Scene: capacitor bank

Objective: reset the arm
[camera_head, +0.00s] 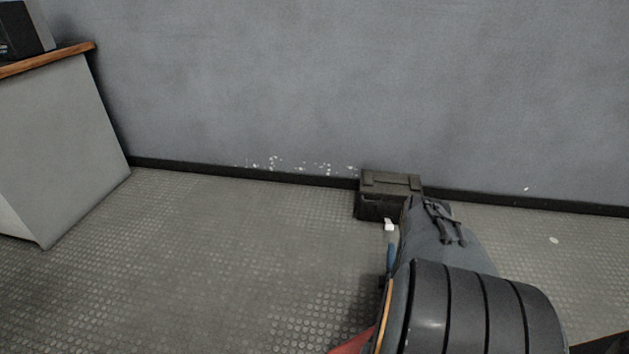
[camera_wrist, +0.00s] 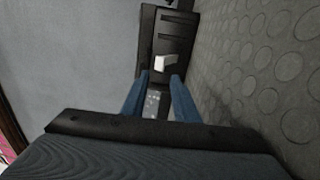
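My arm reaches forward and down at the right of the head view. My gripper (camera_head: 390,250) is mostly hidden behind the arm there, with one blue finger showing. In the wrist view, the two blue fingers of my gripper (camera_wrist: 160,84) stand apart with nothing held between them. They point toward a dark box (camera_head: 390,183), which stands on the floor against the wall. The box (camera_wrist: 166,32) also shows beyond the fingertips in the wrist view. A small white piece (camera_wrist: 165,63) lies just past the fingertips; I cannot tell whether it is fixed to the box.
A light grey cabinet (camera_head: 55,150) with a wooden top (camera_head: 50,60) stands at the left, with a dark device (camera_head: 25,30) on it. A grey wall (camera_head: 300,80) closes off the back. The studded floor (camera_head: 220,250) between cabinet and box is clear.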

